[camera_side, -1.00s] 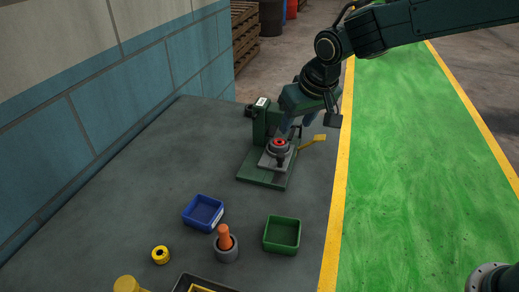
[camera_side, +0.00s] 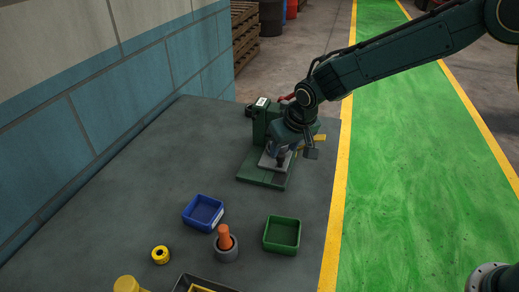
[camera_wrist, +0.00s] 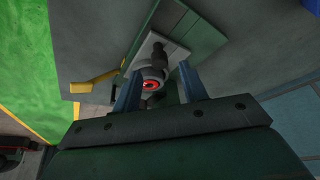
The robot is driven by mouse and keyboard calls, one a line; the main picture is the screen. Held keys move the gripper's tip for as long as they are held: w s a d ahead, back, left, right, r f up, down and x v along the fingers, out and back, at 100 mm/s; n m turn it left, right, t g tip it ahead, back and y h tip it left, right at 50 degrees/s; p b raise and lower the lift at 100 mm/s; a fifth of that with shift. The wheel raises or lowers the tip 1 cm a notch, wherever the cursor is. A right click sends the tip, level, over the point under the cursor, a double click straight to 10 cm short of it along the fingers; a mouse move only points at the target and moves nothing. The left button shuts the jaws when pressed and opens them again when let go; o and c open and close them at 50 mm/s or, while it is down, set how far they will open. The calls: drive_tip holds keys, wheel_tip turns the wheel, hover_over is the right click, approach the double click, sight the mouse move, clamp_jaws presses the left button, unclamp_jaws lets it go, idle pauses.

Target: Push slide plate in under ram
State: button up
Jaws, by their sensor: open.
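The light grey slide plate (camera_side: 266,162) lies on the green base of the press (camera_side: 262,181) and also shows in the wrist view (camera_wrist: 176,51). It carries a grey round holder with a red ring (camera_wrist: 153,84) and a dark upright knob (camera_wrist: 159,56). The green press column (camera_side: 261,120) stands behind. The ram is hidden by my arm in the side view. My gripper (camera_wrist: 160,75) is open and low over the plate, one finger on each side of the holder and knob. I cannot tell whether the fingers touch anything.
A yellow lever (camera_side: 320,137) sticks out right of the press. The bench's left side is clear.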

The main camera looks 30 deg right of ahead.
drive_tip(key=shift+x, duration=1.5)
clamp_jaws()
